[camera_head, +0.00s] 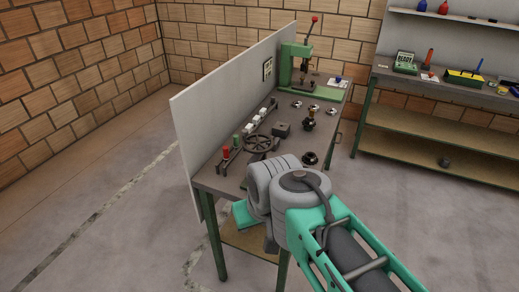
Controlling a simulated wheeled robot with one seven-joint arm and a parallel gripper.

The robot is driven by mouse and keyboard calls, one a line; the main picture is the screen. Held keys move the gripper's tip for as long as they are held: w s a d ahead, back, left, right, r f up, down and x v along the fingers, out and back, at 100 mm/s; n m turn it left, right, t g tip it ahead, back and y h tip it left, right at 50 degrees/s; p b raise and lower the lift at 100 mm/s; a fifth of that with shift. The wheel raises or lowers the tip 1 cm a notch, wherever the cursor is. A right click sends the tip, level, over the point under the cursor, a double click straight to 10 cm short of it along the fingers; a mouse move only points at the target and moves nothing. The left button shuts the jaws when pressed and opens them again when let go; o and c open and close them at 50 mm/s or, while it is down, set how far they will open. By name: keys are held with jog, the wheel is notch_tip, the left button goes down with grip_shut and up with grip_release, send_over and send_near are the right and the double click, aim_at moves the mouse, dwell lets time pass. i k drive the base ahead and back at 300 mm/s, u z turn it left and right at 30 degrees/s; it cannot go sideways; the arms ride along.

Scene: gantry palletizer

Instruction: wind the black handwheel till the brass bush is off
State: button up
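The black handwheel (262,143) is a spoked wheel near the left end of the workbench, close to the upright panel. A small dark fitting with a brass-coloured tint (309,119) stands to its right on the bench. I cannot tell whether this is the brass bush or whether a bush sits on anything. My arm reaches in from the lower right, its grey and teal links in front of the bench's near end.
A white panel (225,100) backs the workbench (230,183). Red and green handles (226,152) and white blocks line the panel side. A dark block (282,129) and a black knob (309,158) stand nearby. A green press (297,66) fills the far end. Floor left is clear.

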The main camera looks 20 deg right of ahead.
aim_at(244, 132)
jog(key=z, duration=0.05)
jog(key=k, duration=0.65)
jog(key=u, duration=1.25)
jog(key=i, duration=1.5)
jog(key=z, duration=0.9)
jog(key=i, duration=0.5)
jog(key=z, duration=0.65)
